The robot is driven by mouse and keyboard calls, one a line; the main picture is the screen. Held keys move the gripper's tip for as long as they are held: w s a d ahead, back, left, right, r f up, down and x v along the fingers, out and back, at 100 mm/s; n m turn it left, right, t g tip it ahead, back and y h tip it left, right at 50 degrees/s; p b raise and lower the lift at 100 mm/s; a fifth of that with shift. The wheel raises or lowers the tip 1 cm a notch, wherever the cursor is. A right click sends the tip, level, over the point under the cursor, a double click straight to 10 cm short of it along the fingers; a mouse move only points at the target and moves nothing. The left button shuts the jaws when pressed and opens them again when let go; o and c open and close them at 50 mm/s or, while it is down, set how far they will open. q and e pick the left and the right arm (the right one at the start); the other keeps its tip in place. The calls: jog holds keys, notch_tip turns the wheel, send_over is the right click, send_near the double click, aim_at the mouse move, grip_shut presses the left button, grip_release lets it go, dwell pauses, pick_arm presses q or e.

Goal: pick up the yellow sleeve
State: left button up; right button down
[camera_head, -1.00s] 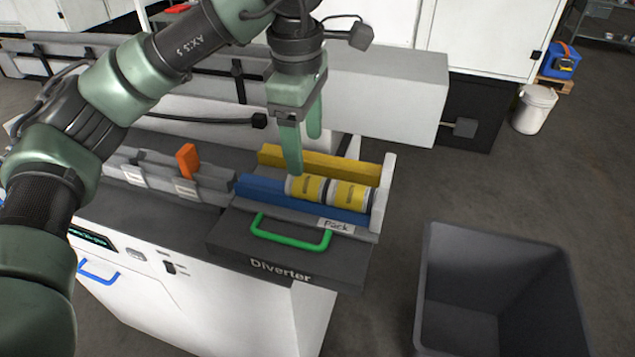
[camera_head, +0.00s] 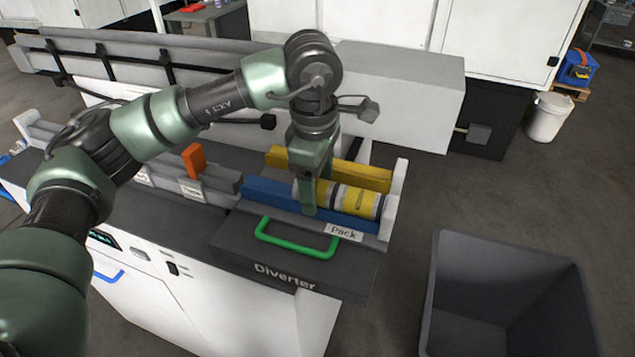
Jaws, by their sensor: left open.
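Two yellow sleeves with pale ends lie end to end in the channel between a blue rail (camera_head: 268,194) and a yellow rail (camera_head: 362,174). The right sleeve (camera_head: 357,202) shows clearly, next to the white end plate. The left sleeve (camera_head: 325,193) is partly hidden behind my left gripper (camera_head: 313,205). That gripper points down over the left sleeve, with one finger on the near side of it. The far finger is mostly hidden. The jaws are open, and I cannot tell whether they touch the sleeve. My right gripper is not in view.
The channel sits on a dark "Diverter" block with a green handle (camera_head: 262,236) and a "Pack" label (camera_head: 343,233). An orange block (camera_head: 194,160) stands to the left. A white end plate (camera_head: 394,205) closes the right side. A dark open bin (camera_head: 438,290) stands at the lower right.

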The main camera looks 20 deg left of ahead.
pick_arm(q)
jog(key=shift+w+f, duration=0.1)
jog(key=shift+f, duration=0.25)
jog(key=shift+c, duration=1.2)
grip_shut()
jog(key=shift+r, duration=0.1)
